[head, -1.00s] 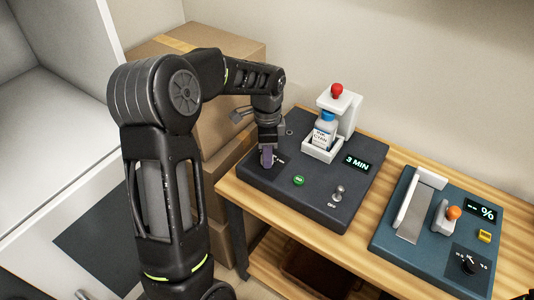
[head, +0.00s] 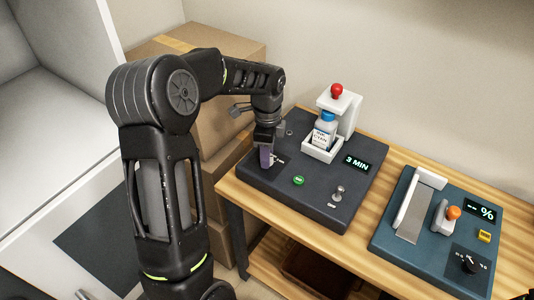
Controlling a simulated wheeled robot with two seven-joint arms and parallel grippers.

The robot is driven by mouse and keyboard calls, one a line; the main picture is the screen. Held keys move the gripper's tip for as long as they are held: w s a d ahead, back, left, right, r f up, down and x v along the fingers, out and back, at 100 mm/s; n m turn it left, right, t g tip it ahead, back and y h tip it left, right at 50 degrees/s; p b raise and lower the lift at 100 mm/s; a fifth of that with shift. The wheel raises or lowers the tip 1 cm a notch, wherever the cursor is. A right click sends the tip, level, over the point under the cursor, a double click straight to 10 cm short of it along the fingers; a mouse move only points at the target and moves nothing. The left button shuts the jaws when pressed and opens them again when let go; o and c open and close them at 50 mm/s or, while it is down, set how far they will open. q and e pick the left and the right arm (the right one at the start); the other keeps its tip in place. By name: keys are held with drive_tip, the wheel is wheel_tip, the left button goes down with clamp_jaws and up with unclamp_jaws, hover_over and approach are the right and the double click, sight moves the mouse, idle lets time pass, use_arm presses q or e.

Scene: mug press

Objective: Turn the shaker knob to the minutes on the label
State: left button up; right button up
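The shaker (head: 310,205) is a dark slab on the wooden table with a display (head: 357,163) reading "3 MIN". A bottle (head: 325,130) with a blue cap and a white label stands in its white holder; the label's print is too small to read surely. My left gripper (head: 266,158) points down at the shaker's left end, over the spot where pale dial marks show beside it. The knob there is hidden by the gripper, and I cannot tell whether the fingers are closed on it. My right gripper is not in view.
A red-knobbed clamp (head: 337,90) rises behind the bottle. A green button (head: 299,180) and a metal toggle switch (head: 338,193) marked OFF sit on the shaker. A second blue-grey device (head: 400,262) stands to the right. Cardboard boxes (head: 225,120) stand behind my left arm.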

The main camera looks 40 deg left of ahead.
use_arm(q)
drive_tip(key=o, duration=0.3)
wheel_tip(320, 180, up, 8)
drive_tip(key=shift+f+b, duration=0.1)
drive_tip(key=shift+b, duration=0.25)
idle(0.3)
idle(0.3)
